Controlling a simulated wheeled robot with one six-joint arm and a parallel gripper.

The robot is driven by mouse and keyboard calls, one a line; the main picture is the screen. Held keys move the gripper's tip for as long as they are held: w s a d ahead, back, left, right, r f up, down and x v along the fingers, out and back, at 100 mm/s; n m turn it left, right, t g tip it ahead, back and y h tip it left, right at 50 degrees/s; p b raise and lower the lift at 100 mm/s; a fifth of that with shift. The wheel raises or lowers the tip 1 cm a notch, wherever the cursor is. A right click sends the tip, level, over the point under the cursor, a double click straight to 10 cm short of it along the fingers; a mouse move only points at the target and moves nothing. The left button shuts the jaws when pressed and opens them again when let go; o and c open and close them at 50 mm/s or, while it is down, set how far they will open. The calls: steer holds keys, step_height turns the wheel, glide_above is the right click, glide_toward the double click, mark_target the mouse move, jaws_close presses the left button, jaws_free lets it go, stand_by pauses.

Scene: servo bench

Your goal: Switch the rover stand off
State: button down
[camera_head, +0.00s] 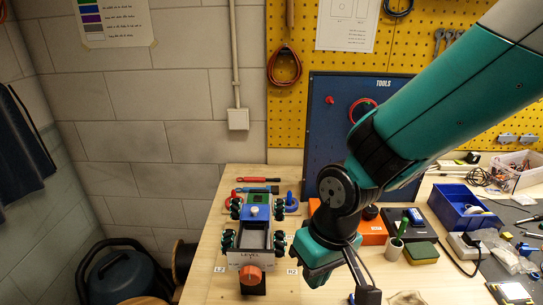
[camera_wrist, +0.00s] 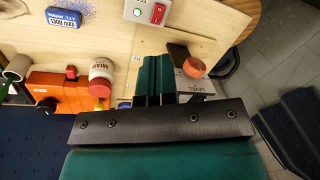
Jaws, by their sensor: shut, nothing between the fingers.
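The rover stand (camera_head: 250,240) is on the wooden bench, left of my gripper in the head view. It has dark wheels, a blue-and-green top, a grey tray marked LEVEL and an orange knob (camera_head: 251,275) at its front. My gripper (camera_head: 318,268) is shut and empty, just right of the stand. In the wrist view its fingers (camera_wrist: 157,62) partly hide the stand, whose LEVEL plate (camera_wrist: 197,88) and orange knob (camera_wrist: 194,67) show beside them. A white switch box (camera_wrist: 147,11) with a red rocker (camera_wrist: 158,13) and a green lamp is at the top edge, apart from the fingers.
An orange box (camera_wrist: 58,92) and a grease jar (camera_wrist: 101,72) stand near my gripper. A blue battery (camera_wrist: 63,18) lies on the bench. A blue bin (camera_head: 460,207) stands at right.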

steer(key=s+d+r+n+y+b, duration=0.1)
steer(key=s+d+r+y+b, duration=0.1)
steer(key=s+d+r, duration=0.5)
step_height(320, 180, up, 2)
steer(key=s+b, duration=0.1)
steer(key=s, duration=0.1)
steer(key=shift+s+d+r+t, duration=0.2)
steer(key=shift+s+d+t, duration=0.1)
steer(key=shift+s, duration=0.05)
steer(key=shift+n, duration=0.3)
